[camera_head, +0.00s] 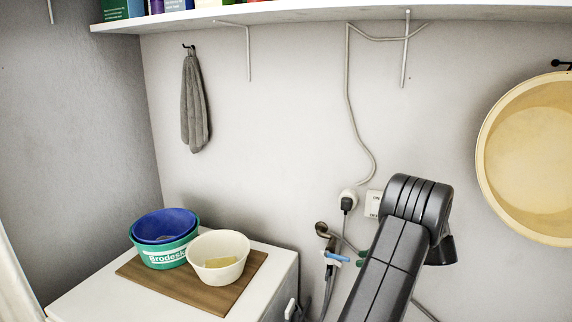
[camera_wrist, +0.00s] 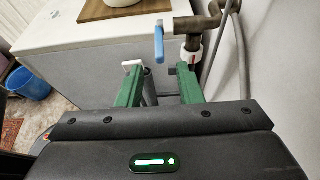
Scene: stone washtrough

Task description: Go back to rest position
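My gripper (camera_wrist: 159,76) shows in the wrist view as two green fingers with a clear gap between them. It is open and I see nothing held in it. A tap with a blue lever (camera_wrist: 158,45) is just beyond the fingertips. The tap's blue lever also shows in the head view (camera_head: 337,257), left of my dark arm. In the head view my arm covers most of the gripper, and only a bit of green shows beside the arm.
A white cabinet (camera_head: 272,281) carries a wooden board (camera_head: 143,274) with a blue bowl (camera_head: 165,224), a green tub (camera_head: 160,258) and a cream bowl (camera_head: 219,274). A shelf (camera_head: 300,13) runs above. A round yellowish basin (camera_head: 530,150) hangs at right. A blue bucket (camera_wrist: 28,83) stands below.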

